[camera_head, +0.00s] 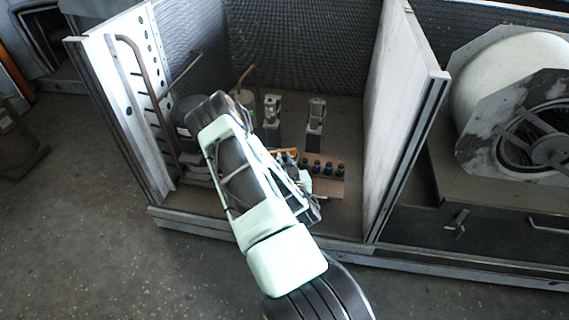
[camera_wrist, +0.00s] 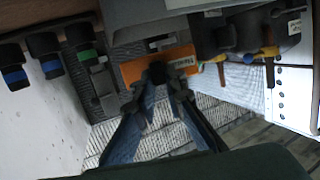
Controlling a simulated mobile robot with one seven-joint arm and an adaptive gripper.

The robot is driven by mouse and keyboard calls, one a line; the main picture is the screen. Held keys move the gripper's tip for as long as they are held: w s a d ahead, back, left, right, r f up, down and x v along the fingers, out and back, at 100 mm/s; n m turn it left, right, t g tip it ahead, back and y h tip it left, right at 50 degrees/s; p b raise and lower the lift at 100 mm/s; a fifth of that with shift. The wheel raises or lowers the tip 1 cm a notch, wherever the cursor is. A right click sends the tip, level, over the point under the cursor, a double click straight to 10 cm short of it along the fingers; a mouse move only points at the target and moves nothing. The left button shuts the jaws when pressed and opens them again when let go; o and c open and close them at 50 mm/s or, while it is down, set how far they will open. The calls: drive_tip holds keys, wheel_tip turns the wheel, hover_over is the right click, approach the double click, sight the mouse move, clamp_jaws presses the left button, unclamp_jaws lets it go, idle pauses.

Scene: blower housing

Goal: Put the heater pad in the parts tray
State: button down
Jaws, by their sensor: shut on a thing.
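The heater pad appears as a flat orange piece with a white label (camera_wrist: 183,62) in the wrist view, held at the tips of my gripper (camera_wrist: 159,76). My gripper's fingers are closed together on its near edge. In the head view, a thin orange strip of the pad (camera_head: 284,150) shows beside my arm. My gripper (camera_head: 303,182) is partly hidden behind my arm there, inside the open housing. I cannot pick out a parts tray with certainty in either view.
Several dark cylinders with blue and green bands (camera_head: 327,168) stand on a brown board right of my gripper. Two upright metal parts (camera_head: 316,115) stand behind. A white partition (camera_head: 405,110) bounds the bay on the right. A large blower drum (camera_head: 510,95) lies beyond.

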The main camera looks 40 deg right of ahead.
drive_tip(key=shift+f, duration=0.45)
drive_tip(key=shift+f+b, duration=0.5)
drive_tip(key=shift+f, duration=0.1)
drive_tip(key=c, duration=2)
unclamp_jaws()
drive_tip(key=shift+r+p, duration=0.45)
drive_tip(key=shift+r, duration=0.05)
drive_tip(key=p+v, duration=0.3)
drive_tip(key=v, duration=0.9)
